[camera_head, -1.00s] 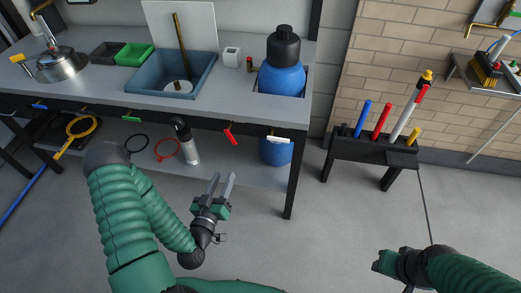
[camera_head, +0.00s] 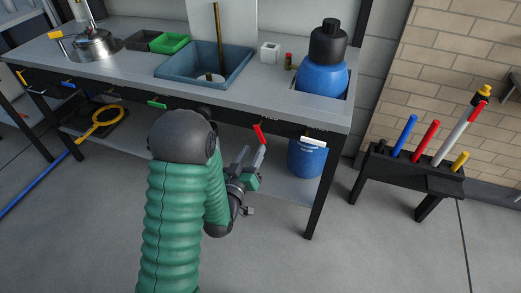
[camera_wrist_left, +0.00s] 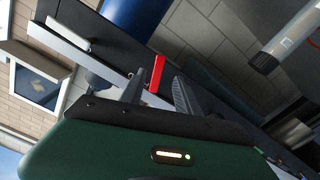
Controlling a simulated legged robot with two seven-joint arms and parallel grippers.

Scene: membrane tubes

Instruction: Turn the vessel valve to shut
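A red lever handle (camera_head: 259,133) is on the front edge of the bench, below and left of the blue vessel (camera_head: 321,76) with its black cap. No label shows which lever is the vessel valve. The red lever also shows in the left wrist view (camera_wrist_left: 157,73), tilted, ahead of and between my fingers. My left gripper (camera_head: 252,157) is open and empty, just below the red lever; it also shows in the left wrist view (camera_wrist_left: 158,90). I cannot tell whether a fingertip touches the lever. My right gripper is out of view.
A white piece (camera_head: 313,141) is on the bench edge right of the red lever. A green handle (camera_head: 157,104) is further left. A blue container (camera_head: 306,160) stands on the lower shelf. A black rack (camera_head: 412,174) with coloured rods stands at the right, with open floor between.

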